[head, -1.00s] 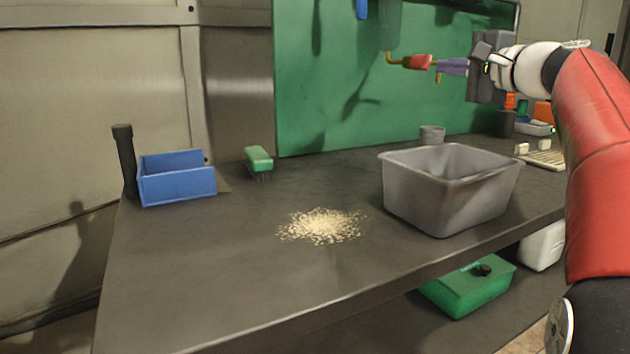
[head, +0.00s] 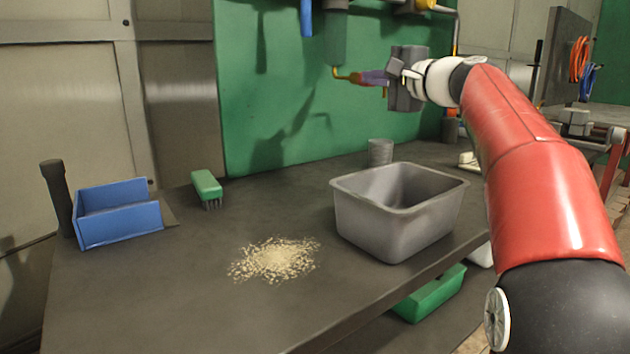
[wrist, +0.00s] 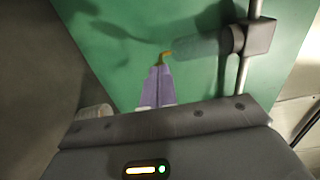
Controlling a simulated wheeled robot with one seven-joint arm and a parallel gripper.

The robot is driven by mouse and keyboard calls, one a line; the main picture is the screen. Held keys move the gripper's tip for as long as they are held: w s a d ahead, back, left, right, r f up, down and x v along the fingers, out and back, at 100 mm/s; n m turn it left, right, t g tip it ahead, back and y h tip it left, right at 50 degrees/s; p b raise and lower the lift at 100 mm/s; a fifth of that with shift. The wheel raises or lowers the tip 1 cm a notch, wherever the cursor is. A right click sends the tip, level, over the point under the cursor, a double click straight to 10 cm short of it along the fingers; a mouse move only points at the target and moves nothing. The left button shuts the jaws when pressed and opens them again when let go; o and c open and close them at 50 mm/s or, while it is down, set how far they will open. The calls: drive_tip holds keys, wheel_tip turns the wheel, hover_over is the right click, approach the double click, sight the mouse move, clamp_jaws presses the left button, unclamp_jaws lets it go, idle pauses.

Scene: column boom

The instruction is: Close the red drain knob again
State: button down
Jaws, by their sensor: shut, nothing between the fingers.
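A grey-green cylinder (head: 337,40) hangs in front of the green panel, with a brass drain fitting (head: 338,73) at its lower end. No clearly red knob shows now; an orange-brown part sits between the fitting and my fingers, and the knob may be hidden behind them. My gripper (head: 362,77) has purple fingers, shut and empty, pointing left at the fitting. In the wrist view the shut fingers (wrist: 160,70) end just at the brass fitting (wrist: 166,54), below the cylinder (wrist: 200,46). I cannot tell whether they touch.
On the bench stand a grey bin (head: 395,215), a grey cup (head: 380,152), a blue tray (head: 118,212), a green brush (head: 207,187) and a black post (head: 57,198). Pale grains (head: 273,260) lie in the middle. A green box (head: 430,295) is below the bench.

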drive_tip(key=shift+w+a, duration=0.25)
drive_tip(key=shift+w, duration=0.05)
drive_tip(key=shift+w+d+f, duration=0.15)
drive_tip(key=shift+w+d, duration=0.2)
drive_tip(key=shift+d, duration=0.15)
idle(0.9)
drive_tip(key=shift+f, duration=0.35)
idle(0.5)
drive_tip(key=shift+s+a, duration=0.1)
drive_tip(key=b+v, duration=0.3)
drive_tip(key=v, duration=0.3)
drive_tip(key=shift+s+a, duration=0.1)
drive_tip(key=shift+a, duration=0.1)
idle(0.5)
